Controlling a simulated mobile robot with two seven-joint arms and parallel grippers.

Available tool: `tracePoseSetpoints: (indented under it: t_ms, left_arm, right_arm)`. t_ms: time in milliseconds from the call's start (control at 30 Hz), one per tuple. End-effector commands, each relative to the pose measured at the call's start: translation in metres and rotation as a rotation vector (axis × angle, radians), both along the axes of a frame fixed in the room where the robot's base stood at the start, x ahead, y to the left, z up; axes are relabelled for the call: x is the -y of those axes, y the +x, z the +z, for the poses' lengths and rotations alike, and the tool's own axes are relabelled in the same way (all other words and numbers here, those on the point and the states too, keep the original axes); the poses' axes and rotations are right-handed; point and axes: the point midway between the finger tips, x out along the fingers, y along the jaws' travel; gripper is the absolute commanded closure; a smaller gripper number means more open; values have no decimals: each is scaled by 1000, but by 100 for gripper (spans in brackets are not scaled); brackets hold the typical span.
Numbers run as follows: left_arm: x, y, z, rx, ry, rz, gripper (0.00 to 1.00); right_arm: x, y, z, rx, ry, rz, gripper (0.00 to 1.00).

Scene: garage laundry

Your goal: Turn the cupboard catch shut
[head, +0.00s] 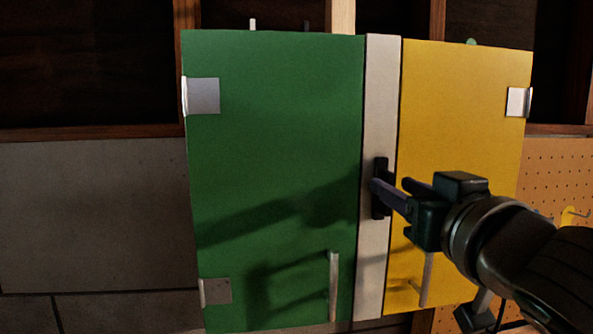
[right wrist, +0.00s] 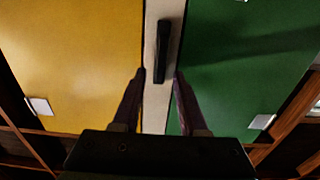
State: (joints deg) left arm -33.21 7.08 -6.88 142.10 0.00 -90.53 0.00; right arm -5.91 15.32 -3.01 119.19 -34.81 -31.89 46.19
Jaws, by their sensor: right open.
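The cupboard has a green door (head: 275,150) on the left and a yellow door (head: 460,130) on the right, with a pale upright strip (head: 381,90) between them. Both doors look closed. The black catch (head: 380,163) sits on the strip, its long side running up and down, partly hidden by a finger in the head view. In the right wrist view the catch (right wrist: 163,50) lies along the strip between my fingertips. My right gripper (head: 390,184) is open, one finger on either side; I cannot tell whether either touches it. My left gripper is not in view.
A metal handle (head: 333,285) stands out low on the green door, and another handle (head: 427,280) on the yellow door is close below my right gripper. Pegboard (head: 560,165) is at the right; a grey wall panel (head: 90,215) is at the left.

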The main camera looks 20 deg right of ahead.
Motion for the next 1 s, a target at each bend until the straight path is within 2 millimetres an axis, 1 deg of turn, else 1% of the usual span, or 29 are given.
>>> tracePoseSetpoints:
  t_ms: [33, 133, 433, 800, 1000]
  left_arm:
    - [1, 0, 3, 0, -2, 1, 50]
    - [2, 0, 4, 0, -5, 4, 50]
    - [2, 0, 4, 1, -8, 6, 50]
    - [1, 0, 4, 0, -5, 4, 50]
    - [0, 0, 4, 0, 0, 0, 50]
  right_arm:
    - [1, 4, 2, 0, -1, 0, 57]
    - [2, 9, 1, -1, 0, 0, 57]
    - [3, 10, -1, -1, 0, 0, 57]
    - [3, 10, -1, -1, 0, 0, 99]
    - [3, 10, -1, -1, 0, 0, 100]
